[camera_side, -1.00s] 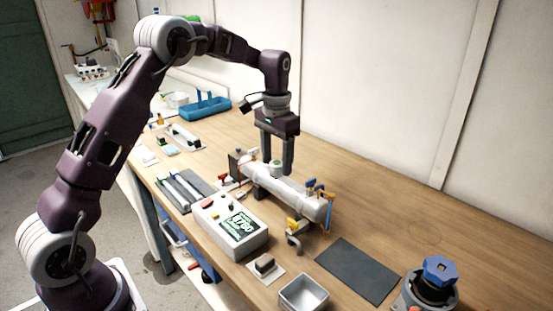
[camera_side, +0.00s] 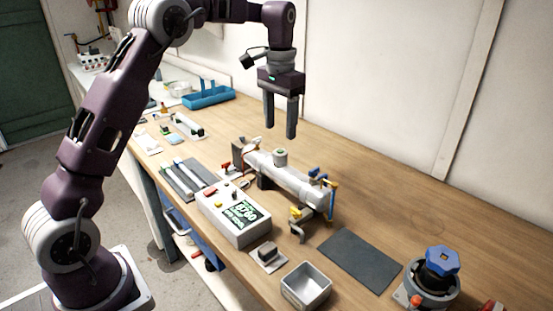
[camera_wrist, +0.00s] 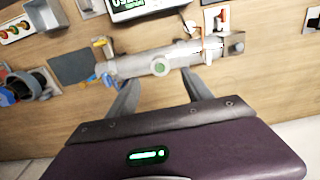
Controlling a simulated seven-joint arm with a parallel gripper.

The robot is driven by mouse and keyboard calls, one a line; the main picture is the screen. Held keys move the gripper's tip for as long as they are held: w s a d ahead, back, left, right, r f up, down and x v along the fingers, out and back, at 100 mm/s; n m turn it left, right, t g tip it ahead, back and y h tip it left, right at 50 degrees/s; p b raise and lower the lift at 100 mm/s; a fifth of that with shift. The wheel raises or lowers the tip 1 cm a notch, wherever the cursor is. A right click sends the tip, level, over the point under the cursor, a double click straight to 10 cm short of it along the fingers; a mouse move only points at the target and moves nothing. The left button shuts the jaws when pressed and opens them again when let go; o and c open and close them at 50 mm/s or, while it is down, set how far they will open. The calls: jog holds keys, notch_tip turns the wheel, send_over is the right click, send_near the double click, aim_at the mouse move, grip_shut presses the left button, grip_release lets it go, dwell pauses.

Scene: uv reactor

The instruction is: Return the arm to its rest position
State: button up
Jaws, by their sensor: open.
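My gripper (camera_side: 281,132) is open and empty, hanging fingers-down in the air above the workbench. It is above and apart from the white reactor tube (camera_side: 293,183), which lies on the bench with a round green-topped cap (camera_side: 280,157) on its upper side. In the wrist view, my gripper's two fingers (camera_wrist: 160,96) are spread apart. The reactor tube (camera_wrist: 130,67) and its cap (camera_wrist: 160,67) show beyond the fingertips with nothing between the fingers.
A control box with a green display (camera_side: 234,215) stands in front of the tube. A dark mat (camera_side: 360,261), a metal bin (camera_side: 306,287) and a blue-topped device (camera_side: 438,277) are at the front right. A blue tray (camera_side: 208,97) is at the back.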

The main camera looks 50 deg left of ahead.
jog(key=s+d+r+t, duration=0.2)
jog(key=s+d+r, duration=0.25)
jog(key=s, duration=0.35)
jog(key=s+d+r+t, duration=0.1)
jog(key=s+d+r, duration=0.2)
jog(key=s+r, duration=0.35)
jog(key=s+d+f+t, duration=0.1)
jog(key=s+f, duration=0.2)
jog(key=s, duration=0.6)
jog(key=s+d+f+t, duration=0.1)
jog(key=s+f, duration=0.3)
jog(key=s, duration=0.5)
jog(key=shift+s+d+t, duration=0.15)
jog(key=shift+d+t, duration=0.15)
jog(key=shift+d, duration=0.25)
